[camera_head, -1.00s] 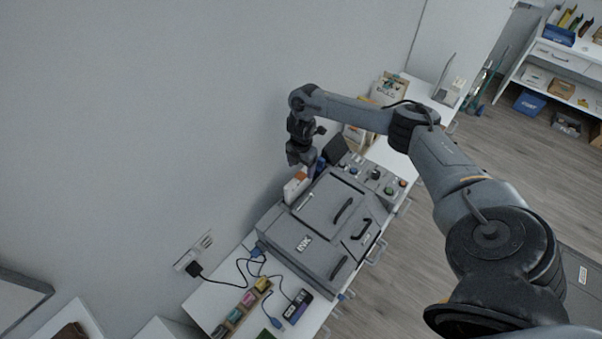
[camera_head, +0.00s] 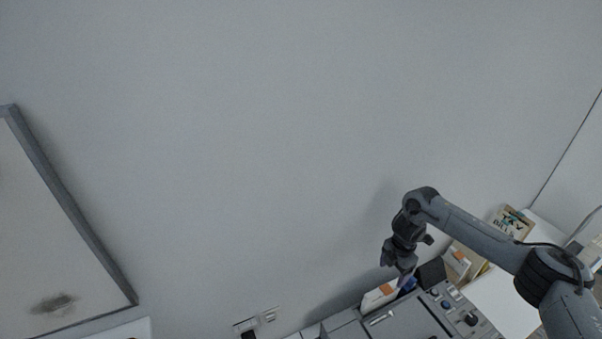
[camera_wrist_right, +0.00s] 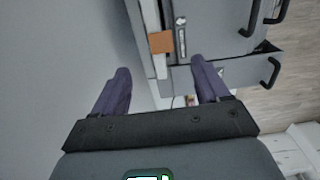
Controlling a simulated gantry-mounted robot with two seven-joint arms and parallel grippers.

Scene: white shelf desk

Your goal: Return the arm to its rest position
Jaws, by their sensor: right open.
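My right arm comes in from the right in the head view. Its gripper (camera_head: 402,272) points down close to the wall, above the back edge of a grey machine (camera_head: 412,318). In the right wrist view the two purple-grey fingers of this gripper (camera_wrist_right: 160,72) stand wide apart with nothing between their tips. A white box with an orange patch (camera_head: 377,298) is just below the gripper; it also shows ahead of the fingers in the wrist view (camera_wrist_right: 161,42). My left gripper is not in view.
The grey wall (camera_head: 250,130) fills most of the head view. A framed board (camera_head: 60,230) hangs at the left. A wall socket (camera_head: 255,322) is at the bottom. A paper-filled holder (camera_head: 512,222) stands behind the arm, and the white desk (camera_head: 505,300) has a bare patch there.

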